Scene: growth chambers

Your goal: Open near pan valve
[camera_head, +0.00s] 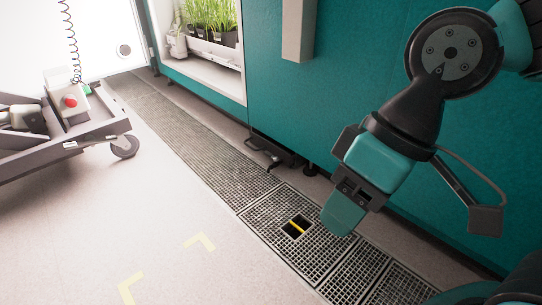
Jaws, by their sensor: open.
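My gripper (345,208) hangs at the right, pointing down over the floor grating. It is open, and nothing shows between its jaws; its near side hides part of the far finger. A square dark opening (289,234) in the grating lies to the left of and below the gripper in the picture, with a yellow bar (296,230) across it. A small dark fitting (271,160) with a thin rod sits at the foot of the teal chamber, apart from the gripper. I cannot tell which of these two is the pan valve.
A metal floor grating (190,132) runs along the teal chamber wall (340,75). Potted green plants (212,18) stand in an open bay. A wheeled grey cart (60,140) with a red button is at left. The pale floor between is clear, with yellow corner marks (200,242).

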